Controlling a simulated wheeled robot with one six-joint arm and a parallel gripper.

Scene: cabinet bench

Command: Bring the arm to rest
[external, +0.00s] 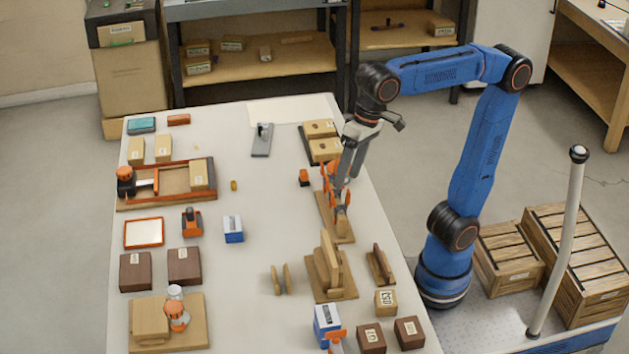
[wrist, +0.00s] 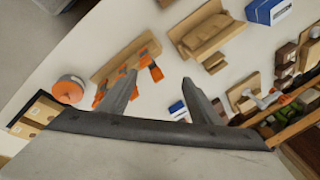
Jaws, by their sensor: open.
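My blue arm (external: 485,140) stands at the right side of the bench, with its elbow raised and its forearm reaching left over the bench. My gripper (external: 348,185) points down near the bench's right edge, over or in front of a wooden board with orange parts (external: 338,228). In the wrist view the two fingers of my gripper (wrist: 158,80) are spread apart with nothing between them. The same board with orange parts (wrist: 150,48) lies beyond the left finger. I cannot tell the gap between the fingertips and the orange parts.
A stepped wooden stand (external: 325,268) is on the bench nearer the camera. Cardboard boxes (external: 322,130) sit just behind the gripper. Wooden crates (external: 508,255) stand right of my base.

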